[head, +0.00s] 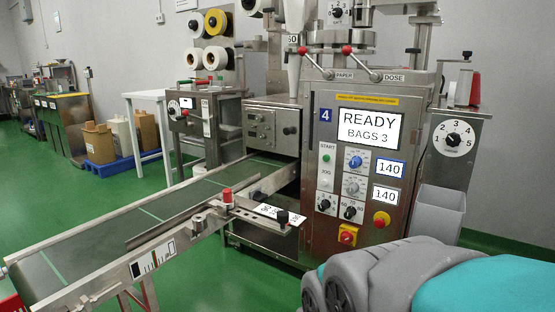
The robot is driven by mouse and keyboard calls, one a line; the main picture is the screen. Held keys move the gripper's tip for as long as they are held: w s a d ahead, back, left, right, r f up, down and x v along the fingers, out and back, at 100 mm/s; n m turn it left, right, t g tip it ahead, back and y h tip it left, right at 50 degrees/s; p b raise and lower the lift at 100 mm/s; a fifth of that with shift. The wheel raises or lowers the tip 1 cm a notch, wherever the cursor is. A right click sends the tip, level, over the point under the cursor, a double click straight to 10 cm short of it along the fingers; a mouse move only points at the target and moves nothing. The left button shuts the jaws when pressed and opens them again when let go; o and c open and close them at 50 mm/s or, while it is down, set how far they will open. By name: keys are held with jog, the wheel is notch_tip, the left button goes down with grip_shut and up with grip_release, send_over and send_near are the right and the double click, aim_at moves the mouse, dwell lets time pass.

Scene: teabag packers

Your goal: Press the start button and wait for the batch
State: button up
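The packing machine (312,230) stands at the centre right, and its front panel faces me. Its display (370,128) reads "READY" and "BAGS 3". The green start button (326,158) sits under the label "START" on the left of the panel, with a second button (326,184) under "JOG" below it. Nothing touches or covers the start button. My grey and teal arm (450,275) fills the lower right corner, apart from the panel. My gripper does not show in this view.
A conveyor belt (85,238) runs from the machine to the lower left. A red stop button (381,220) and a red rotary switch (348,235) sit low on the panel. A grey bin (440,210) hangs at the right. Green floor is open at the left.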

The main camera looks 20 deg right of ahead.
grip_shut()
dwell(1.3)
